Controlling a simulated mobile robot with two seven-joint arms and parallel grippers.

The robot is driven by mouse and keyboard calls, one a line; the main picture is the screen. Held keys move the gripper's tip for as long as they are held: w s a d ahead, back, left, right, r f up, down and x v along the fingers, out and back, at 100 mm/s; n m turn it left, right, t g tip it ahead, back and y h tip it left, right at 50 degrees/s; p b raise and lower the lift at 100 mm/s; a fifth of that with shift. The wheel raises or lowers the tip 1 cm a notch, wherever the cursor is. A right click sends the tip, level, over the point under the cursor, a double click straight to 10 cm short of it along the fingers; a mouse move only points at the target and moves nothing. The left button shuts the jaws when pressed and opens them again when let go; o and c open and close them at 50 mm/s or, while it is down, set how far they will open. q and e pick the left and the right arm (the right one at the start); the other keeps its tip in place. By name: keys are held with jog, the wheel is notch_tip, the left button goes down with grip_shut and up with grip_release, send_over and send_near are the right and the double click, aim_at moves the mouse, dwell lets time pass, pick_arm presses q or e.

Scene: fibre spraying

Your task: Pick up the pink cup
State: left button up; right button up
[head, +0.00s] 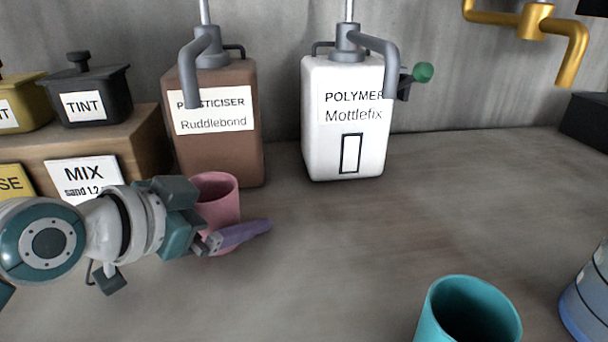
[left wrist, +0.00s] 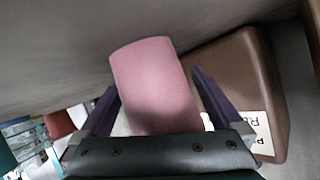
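The pink cup (head: 219,190) stands upright on the worktop in front of the brown plasticiser container. My left gripper (head: 232,236) reaches it from the left in the head view and hides part of its lower side. In the left wrist view the pink cup (left wrist: 157,82) lies between the two purple fingers of my left gripper (left wrist: 155,95). The fingers are spread, with a visible gap on each side of the cup. My right gripper is in neither view.
The brown plasticiser container (head: 222,155) stands close behind the cup. A white polymer container (head: 330,165) stands right of it. A teal cup (head: 432,318) and a blue container (head: 588,300) are at the front right. The middle worktop is clear.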

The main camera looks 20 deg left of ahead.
pick_arm(q)
jog(key=c, duration=1.3)
jog(key=shift+r, duration=0.15)
